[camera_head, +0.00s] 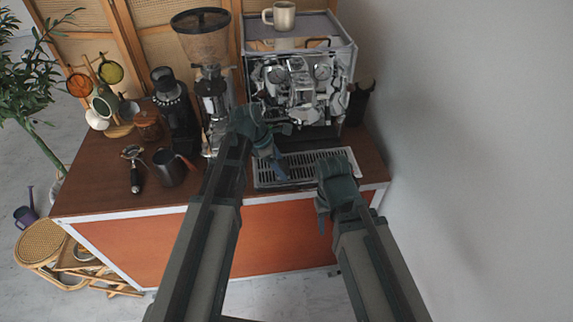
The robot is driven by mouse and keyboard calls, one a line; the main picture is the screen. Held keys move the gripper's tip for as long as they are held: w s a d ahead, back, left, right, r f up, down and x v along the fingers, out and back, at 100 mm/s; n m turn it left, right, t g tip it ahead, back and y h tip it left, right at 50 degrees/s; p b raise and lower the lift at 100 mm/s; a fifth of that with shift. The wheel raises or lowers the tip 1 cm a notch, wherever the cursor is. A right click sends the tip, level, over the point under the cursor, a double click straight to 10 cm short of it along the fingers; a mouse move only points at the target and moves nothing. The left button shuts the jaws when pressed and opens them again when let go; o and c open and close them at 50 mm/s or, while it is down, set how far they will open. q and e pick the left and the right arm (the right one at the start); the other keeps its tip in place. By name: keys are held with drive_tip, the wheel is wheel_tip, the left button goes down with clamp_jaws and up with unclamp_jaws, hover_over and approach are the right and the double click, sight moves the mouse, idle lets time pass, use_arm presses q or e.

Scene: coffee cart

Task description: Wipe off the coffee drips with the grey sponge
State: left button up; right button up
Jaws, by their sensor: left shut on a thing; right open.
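My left gripper (279,160) is in front of the espresso machine (300,92), over the left part of its slatted drip tray (310,168). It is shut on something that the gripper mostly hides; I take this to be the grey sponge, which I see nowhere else. I cannot tell whether it touches the tray. My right gripper (322,212) is open and empty at the front right edge of the cart, just before the tray. Coffee drips are too small to make out or are hidden by my arms.
A coffee grinder (203,40) stands left of the machine. A mug (281,16) sits on the machine. A wall (470,150) bounds the right side.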

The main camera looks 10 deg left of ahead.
sight(306, 169)
use_arm(q)
drive_tip(key=shift+a, duration=0.45)
drive_tip(key=shift+w+a, duration=0.1)
drive_tip(key=shift+a, duration=0.05)
drive_tip(key=shift+w+d, duration=0.3)
drive_tip(key=shift+d, duration=0.7)
drive_tip(key=shift+w+d, duration=0.3)
drive_tip(key=shift+d, duration=0.65)
drive_tip(key=shift+d, duration=0.2)
drive_tip(key=shift+w+d, duration=0.25)
drive_tip(key=shift+d, duration=0.6)
drive_tip(key=shift+w+d, duration=0.2)
drive_tip(key=shift+d, duration=0.65)
